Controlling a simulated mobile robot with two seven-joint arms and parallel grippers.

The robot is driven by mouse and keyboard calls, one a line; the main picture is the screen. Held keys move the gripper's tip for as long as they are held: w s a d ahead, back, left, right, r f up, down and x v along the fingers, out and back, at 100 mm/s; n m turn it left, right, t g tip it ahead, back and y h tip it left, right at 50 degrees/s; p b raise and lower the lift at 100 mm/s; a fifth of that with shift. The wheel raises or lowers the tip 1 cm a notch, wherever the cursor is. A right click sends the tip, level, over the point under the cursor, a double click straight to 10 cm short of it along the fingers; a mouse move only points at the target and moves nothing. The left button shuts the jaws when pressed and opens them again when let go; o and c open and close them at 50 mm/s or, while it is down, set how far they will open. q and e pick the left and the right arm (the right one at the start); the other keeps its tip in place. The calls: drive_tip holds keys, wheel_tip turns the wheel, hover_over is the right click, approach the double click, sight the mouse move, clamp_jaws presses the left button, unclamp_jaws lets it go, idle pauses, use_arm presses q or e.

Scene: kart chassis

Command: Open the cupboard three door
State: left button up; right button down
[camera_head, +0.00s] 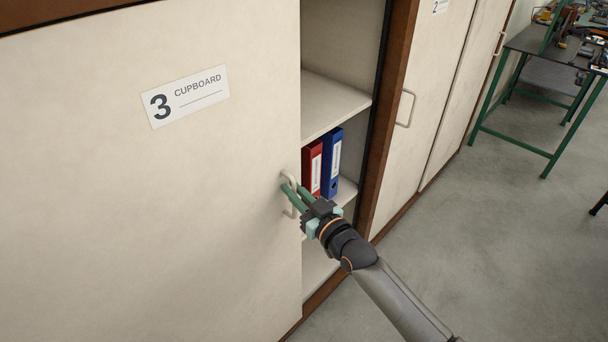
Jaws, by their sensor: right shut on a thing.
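The cupboard three door (150,220) is a large cream panel filling the left of the head view, with a label (186,96) reading "3 CUPBOARD". It stands open, with the shelves beside its right edge showing. Its pale handle (286,178) is near that edge. My right gripper (293,193) has its green fingers at the handle and is shut on it; the fingers hide part of the handle. My left gripper is not in view.
A red binder (312,168) and a blue binder (331,163) stand on a shelf inside. Cupboard two (425,90) is shut to the right, with its own handle (404,108). A green-legged table (548,60) stands at the far right. Grey floor (490,250) lies clear at the lower right.

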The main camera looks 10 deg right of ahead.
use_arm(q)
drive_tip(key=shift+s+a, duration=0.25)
use_arm(e)
drive_tip(key=shift+s+a+f, duration=0.1)
drive_tip(key=shift+s+a, duration=0.2)
drive_tip(key=shift+a, duration=0.05)
drive_tip(key=c, duration=1.2)
unclamp_jaws()
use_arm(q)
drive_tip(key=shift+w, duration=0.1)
use_arm(e)
drive_tip(key=shift+o, duration=0.2)
use_arm(q)
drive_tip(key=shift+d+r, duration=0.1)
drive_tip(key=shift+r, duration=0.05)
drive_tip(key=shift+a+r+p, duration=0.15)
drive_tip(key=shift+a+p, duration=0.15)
drive_tip(key=shift+p, duration=0.2)
use_arm(e)
drive_tip(key=v, duration=1.2)
drive_tip(key=shift+s, duration=0.25)
